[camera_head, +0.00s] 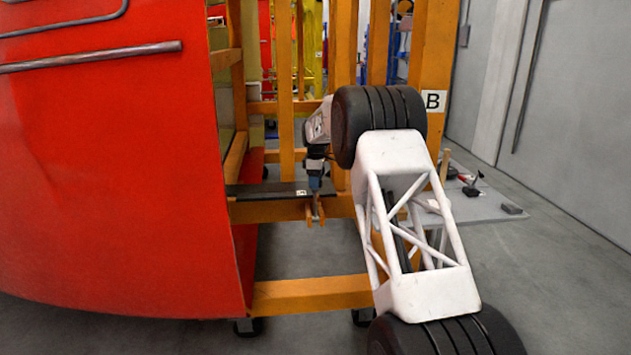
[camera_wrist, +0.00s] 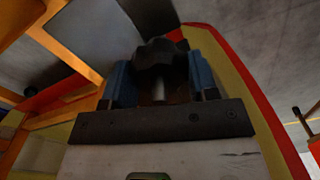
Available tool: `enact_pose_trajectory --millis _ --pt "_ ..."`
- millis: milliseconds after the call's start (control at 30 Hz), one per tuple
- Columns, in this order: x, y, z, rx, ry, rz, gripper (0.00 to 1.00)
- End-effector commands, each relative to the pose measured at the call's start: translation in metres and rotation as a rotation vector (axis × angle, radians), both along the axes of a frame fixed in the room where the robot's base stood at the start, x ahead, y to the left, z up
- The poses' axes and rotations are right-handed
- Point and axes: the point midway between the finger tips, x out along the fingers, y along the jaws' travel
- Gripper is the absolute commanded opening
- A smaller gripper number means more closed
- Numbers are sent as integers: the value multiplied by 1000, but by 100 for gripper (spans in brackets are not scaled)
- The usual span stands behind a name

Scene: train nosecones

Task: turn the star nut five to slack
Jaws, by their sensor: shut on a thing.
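The star nut (camera_wrist: 157,58) is a dark lobed knob in the wrist view, with a pale stud (camera_wrist: 158,90) showing on the side towards my palm. My gripper (camera_wrist: 160,72) has its two blue fingers on either side of the knob and is shut on it. In the head view my gripper (camera_head: 316,184) points down at the orange frame, by a dark strip (camera_head: 262,190) with a small white label (camera_head: 301,192). The nut is hidden or too small to make out there.
A large red nosecone shell (camera_head: 110,170) fills the left. Orange frame posts and rails (camera_head: 310,294) stand close around my gripper. A grey table (camera_head: 480,205) with small tools is at the right. The grey floor is open at the far right.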

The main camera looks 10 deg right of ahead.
Motion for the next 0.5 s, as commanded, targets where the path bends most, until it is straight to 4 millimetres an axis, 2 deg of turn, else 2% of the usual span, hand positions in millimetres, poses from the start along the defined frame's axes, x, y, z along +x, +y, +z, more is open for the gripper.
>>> enact_pose_trajectory --millis 200,500 --pt "0 0 3 0 -3 160 30" --pt "0 0 3 0 -3 276 30"
